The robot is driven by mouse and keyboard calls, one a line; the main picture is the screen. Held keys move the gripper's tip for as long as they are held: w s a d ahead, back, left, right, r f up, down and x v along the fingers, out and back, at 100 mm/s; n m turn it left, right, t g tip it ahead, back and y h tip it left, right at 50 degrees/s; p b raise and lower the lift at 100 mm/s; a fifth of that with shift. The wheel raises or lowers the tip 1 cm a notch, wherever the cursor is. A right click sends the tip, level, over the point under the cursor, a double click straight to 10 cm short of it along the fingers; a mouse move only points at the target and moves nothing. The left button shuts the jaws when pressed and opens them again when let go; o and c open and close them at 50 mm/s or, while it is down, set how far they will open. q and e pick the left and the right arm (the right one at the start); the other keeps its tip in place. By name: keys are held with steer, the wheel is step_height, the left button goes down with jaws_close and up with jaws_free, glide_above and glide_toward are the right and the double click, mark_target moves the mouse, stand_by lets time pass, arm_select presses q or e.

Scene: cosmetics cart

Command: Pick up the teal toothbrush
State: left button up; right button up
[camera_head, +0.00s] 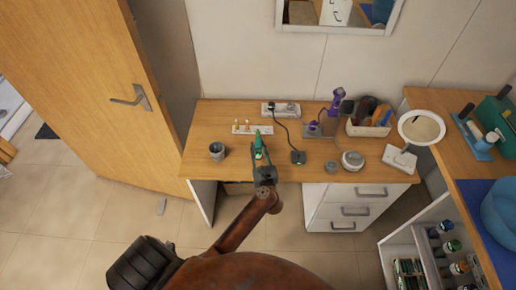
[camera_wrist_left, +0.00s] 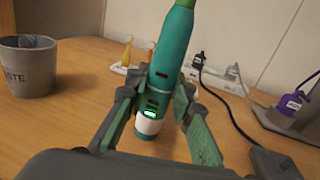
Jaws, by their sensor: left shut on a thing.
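The teal toothbrush (camera_head: 258,143) is at the front middle of the wooden desk in the head view. In the left wrist view the toothbrush (camera_wrist_left: 174,55) is a thick teal handle with a white lower end and a lit green light. My left gripper (camera_head: 262,163) is shut on the handle, with one finger on each side of its lower part. The wrist view shows the same left gripper (camera_wrist_left: 158,98) with green finger pads. Whether the white end touches the desk is unclear. My right gripper is not in view.
A grey waste cup (camera_head: 217,150) stands left of the toothbrush. Behind it is a white rack (camera_head: 246,130) with small upright heads. A black cord runs to a dark device (camera_head: 298,157) close on the right. A round mirror (camera_head: 421,127) stands farther right.

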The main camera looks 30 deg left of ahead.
arm_select(q)
jaws_close()
